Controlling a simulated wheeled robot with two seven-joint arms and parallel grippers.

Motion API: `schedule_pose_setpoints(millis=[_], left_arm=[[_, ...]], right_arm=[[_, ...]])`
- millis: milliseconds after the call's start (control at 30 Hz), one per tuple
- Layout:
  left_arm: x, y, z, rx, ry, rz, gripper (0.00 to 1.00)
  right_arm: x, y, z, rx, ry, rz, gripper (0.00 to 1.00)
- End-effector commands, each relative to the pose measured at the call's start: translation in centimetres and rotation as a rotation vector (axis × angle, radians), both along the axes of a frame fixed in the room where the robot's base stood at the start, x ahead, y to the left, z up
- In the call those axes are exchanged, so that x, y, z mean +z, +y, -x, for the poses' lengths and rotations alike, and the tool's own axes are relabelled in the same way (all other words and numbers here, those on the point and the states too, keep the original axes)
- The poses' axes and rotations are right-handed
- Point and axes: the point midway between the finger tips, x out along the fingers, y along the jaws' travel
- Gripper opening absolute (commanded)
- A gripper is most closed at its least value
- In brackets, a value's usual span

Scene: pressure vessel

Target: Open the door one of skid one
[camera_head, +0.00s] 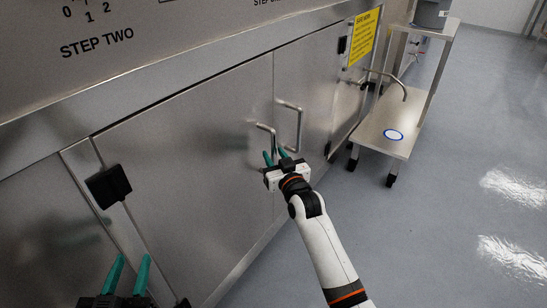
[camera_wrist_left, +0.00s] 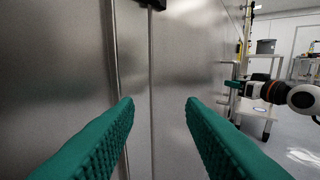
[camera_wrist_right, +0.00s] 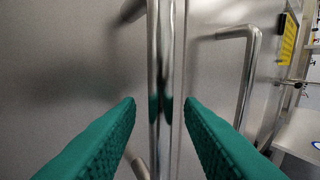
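The metal skid cabinet has two adjoining doors, a wide left door (camera_head: 190,135) and a narrower right door (camera_head: 317,75). The left door's bar handle (camera_head: 272,133) and the right door's bar handle (camera_head: 299,125) stand side by side near the seam. My right gripper (camera_head: 276,155) is open at the left door's handle. In the right wrist view that handle (camera_wrist_right: 153,60) runs upright between the spread fingers, with no clear contact; the other handle (camera_wrist_right: 246,75) is to the right. My left gripper (camera_head: 131,272) is open and empty, low before the cabinet's left part. Both doors look closed.
A black latch or hinge block (camera_head: 108,186) sits on the left door's left edge. The grey floor (camera_head: 450,220) at right is open.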

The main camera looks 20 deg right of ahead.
Motion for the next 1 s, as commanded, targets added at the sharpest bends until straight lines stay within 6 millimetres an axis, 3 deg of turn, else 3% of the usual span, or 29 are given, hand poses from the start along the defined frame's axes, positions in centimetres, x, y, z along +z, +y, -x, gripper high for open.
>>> schedule_pose_setpoints(millis=[200,500,700,1000], left_arm=[[1.4,-0.2,-0.1,-0.005,-0.089,0.023,0.36],[1.6,-0.3,-0.1,-0.005,-0.099,0.026,0.36],[1.6,-0.3,-0.1,-0.005,-0.099,0.026,0.36],[1.6,-0.3,-0.1,-0.005,-0.098,0.025,0.36]], right_arm=[[0.0,0.1,-1.2,0.0,0.0,0.0,0.34],[0.0,0.1,-1.3,0.0,0.0,-0.001,0.34],[0.0,0.1,-1.3,0.0,0.0,-0.001,0.01],[0.0,0.1,-1.3,-0.002,0.0,-0.001,0.0]])
